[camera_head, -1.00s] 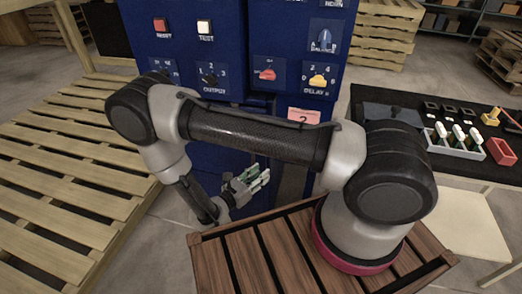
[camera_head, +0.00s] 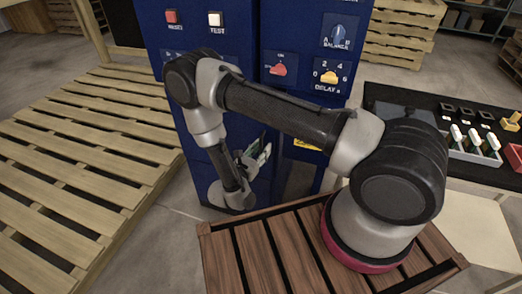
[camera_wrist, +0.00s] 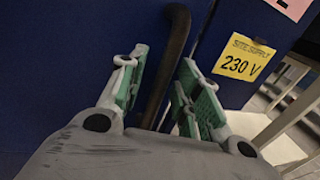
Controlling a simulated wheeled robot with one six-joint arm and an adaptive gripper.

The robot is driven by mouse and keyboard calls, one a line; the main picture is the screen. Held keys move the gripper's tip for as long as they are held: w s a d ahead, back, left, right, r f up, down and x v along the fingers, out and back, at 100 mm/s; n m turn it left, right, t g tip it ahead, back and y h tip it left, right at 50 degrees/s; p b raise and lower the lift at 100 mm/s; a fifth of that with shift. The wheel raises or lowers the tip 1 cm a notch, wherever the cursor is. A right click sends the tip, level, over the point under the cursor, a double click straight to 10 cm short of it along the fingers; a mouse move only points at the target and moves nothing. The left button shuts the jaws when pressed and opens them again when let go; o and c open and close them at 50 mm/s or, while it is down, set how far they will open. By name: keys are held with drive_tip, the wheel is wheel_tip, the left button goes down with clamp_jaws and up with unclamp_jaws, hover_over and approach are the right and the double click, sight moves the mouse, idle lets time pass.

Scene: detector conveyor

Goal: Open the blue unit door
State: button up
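The blue unit (camera_head: 240,45) stands in front of me with buttons and dials on its face. In the wrist view its dark blue front (camera_wrist: 70,50) fills the left, and a dark gap separates it from a blue panel at right. A dark upright bar (camera_wrist: 176,45), bent at its top, runs down the front; it looks like a handle. My gripper (camera_head: 262,152) is low at the unit's front. In the wrist view my gripper (camera_wrist: 165,85) is open, its green-padded fingers on either side of the bar. I cannot tell whether they touch it. My arm hides part of the unit.
A yellow 230 V label (camera_wrist: 243,59) is on the panel right of the bar. A wooden pallet (camera_head: 80,150) lies at left. A slatted wooden top (camera_head: 280,255) is under my arm's base. A black table (camera_head: 470,165) with small parts stands at right.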

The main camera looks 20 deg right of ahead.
clamp_jaws()
